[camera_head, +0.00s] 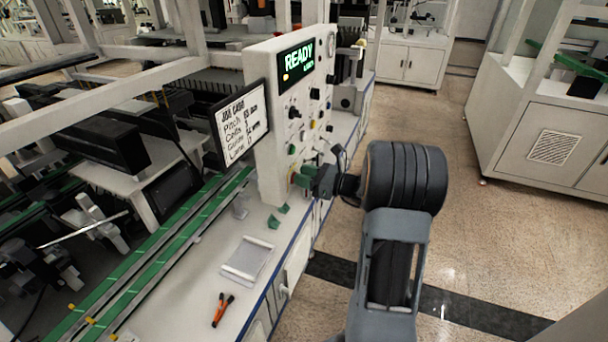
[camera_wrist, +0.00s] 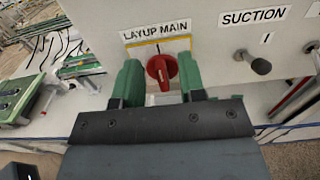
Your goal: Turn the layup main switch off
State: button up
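The layup main switch (camera_wrist: 161,70) is a red rotary knob on a white panel, under a label reading "LAYUP MAIN" (camera_wrist: 156,34). Its pointer ridge looks about vertical; I cannot read any position marks. My gripper (camera_wrist: 160,84) has green fingers, one on each side of the knob, with gaps between them and it. It is open and holds nothing. In the head view my gripper (camera_head: 309,176) is at the lower part of the control panel (camera_head: 266,130), and the red knob is mostly hidden there. The panel display (camera_head: 297,63) reads "READY" in green.
Orange-handled pliers (camera_head: 222,310) and a small tray (camera_head: 249,261) lie on the bench. Open floor (camera_head: 480,220) is on the right.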

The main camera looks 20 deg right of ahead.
jog(key=shift+w, duration=0.1)
grip_shut()
dwell(0.4)
jog(key=shift+f+b, duration=0.1)
jog(key=shift+b, duration=0.2)
jog(key=n+b, duration=0.5)
jog(key=b, duration=0.4)
jog(key=s+a+f+n+b, duration=0.1)
jog(key=n+b, duration=0.5)
jog(key=b, duration=0.3)
jog(key=f+n+b, duration=0.1)
jog(key=n+b, duration=0.5)
jog(key=b, duration=0.3)
jog(key=shift+s+a, duration=0.15)
jog(key=shift+a, duration=0.1)
jog(key=shift+r+n, duration=0.1)
jog(key=shift+n, duration=0.2)
jog(key=shift+r+b, duration=0.1)
jog(key=shift+b, duration=0.4)
